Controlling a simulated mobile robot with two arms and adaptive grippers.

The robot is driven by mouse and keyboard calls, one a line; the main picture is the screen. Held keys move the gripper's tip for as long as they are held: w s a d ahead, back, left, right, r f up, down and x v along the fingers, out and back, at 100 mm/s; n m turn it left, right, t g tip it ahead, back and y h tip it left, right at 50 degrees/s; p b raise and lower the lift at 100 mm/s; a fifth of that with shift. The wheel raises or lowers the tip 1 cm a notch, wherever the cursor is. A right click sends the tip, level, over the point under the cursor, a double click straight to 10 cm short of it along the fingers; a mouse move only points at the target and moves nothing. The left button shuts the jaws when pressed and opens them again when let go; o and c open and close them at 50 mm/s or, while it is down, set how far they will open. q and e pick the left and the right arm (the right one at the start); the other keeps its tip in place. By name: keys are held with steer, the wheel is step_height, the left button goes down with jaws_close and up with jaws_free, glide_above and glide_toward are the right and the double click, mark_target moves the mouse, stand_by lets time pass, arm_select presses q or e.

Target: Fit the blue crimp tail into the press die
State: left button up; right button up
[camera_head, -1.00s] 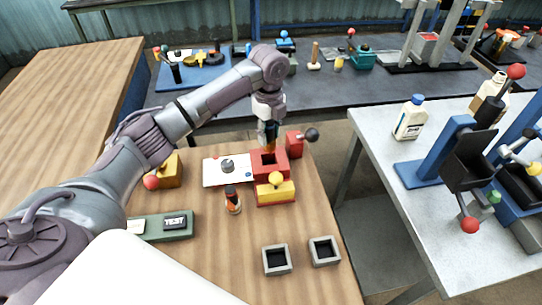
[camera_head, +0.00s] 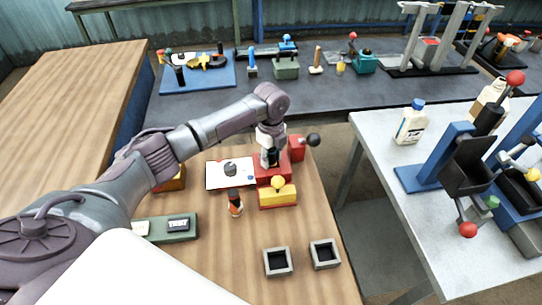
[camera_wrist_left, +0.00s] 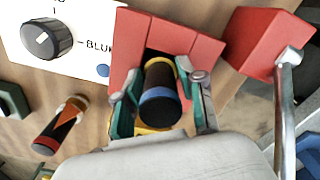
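A crimp tail with a blue band and a black end (camera_wrist_left: 160,108) stands in the opening of the red press die (camera_wrist_left: 122,55) in the left wrist view. Its far end is hidden inside the opening, so its depth cannot be told. My left gripper (camera_head: 272,158) is low over the red press (camera_head: 268,180), its fingers (camera_wrist_left: 160,90) on both sides of the tail and apparently closed on it. A white selector panel (camera_head: 229,174) with a black knob (camera_wrist_left: 47,38) lies left of the press; part of "BLUE" shows. My right gripper is not in view.
A black-and-orange tail (camera_head: 235,204) stands left of the press's yellow block (camera_head: 278,196). The press's black-ball lever (camera_head: 313,139) is on its right. A green TEST box (camera_head: 170,229) and two grey square holders (camera_head: 277,262) (camera_head: 324,254) are nearer me.

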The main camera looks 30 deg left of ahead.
arm_select(q)
steer(key=o, duration=0.3)
steer(key=shift+o, duration=0.2)
steer(key=shift+r, duration=0.3)
step_height(320, 180, up, 11)
steer(key=shift+r+b, duration=0.1)
steer(key=shift+b, duration=0.8)
steer(key=shift+r, duration=0.25)
